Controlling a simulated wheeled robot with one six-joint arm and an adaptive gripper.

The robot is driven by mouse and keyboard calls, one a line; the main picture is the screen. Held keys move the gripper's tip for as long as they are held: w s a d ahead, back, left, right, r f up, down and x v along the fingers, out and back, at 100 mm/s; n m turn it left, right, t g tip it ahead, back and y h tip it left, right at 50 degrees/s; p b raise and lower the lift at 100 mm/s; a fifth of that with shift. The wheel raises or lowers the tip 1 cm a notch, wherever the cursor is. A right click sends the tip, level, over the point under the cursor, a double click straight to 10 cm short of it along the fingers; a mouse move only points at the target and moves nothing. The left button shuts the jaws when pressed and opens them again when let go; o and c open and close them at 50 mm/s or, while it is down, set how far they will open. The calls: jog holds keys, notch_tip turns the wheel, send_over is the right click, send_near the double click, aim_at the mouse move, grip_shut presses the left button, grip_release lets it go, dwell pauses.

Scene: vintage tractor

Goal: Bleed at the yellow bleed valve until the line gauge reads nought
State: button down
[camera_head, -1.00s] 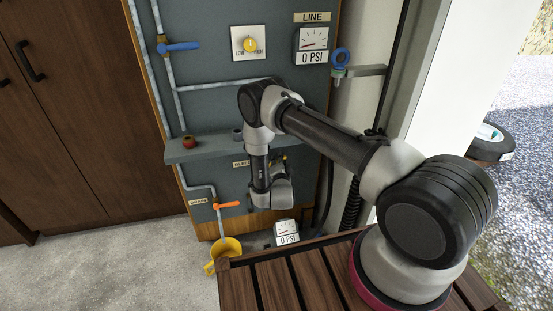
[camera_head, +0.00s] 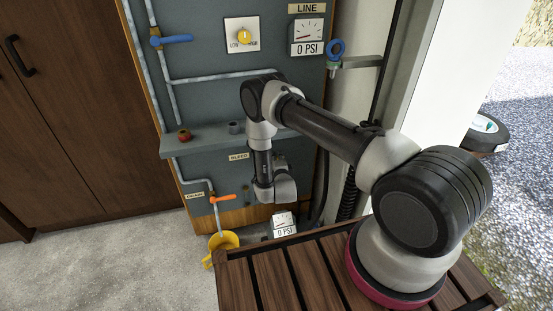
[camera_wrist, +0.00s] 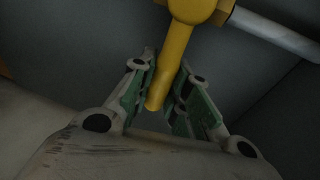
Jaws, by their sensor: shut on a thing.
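The yellow bleed valve (camera_wrist: 183,38) shows in the wrist view, its round body at the top and its lever pointing down between my green-padded fingers. My gripper (camera_wrist: 163,82) is shut on this lever. In the head view my arm's wrist hides the valve, under the BLEED label (camera_head: 239,157). The line gauge (camera_head: 307,34) at the upper right of the panel reads 0 PSI, under the LINE label (camera_head: 307,9).
A second gauge (camera_head: 284,225) low on the panel also reads 0 PSI. An orange drain lever (camera_head: 223,198) sits above a yellow funnel-like cup (camera_head: 224,241). A grey shelf (camera_head: 205,142) crosses the panel, with a red knob (camera_head: 184,134). A blue lever (camera_head: 176,41) and dial (camera_head: 243,36) are above.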

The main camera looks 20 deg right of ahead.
jog(key=c, duration=1.3)
grip_release()
jog(key=shift+c, duration=0.2)
jog(key=v, duration=1.2)
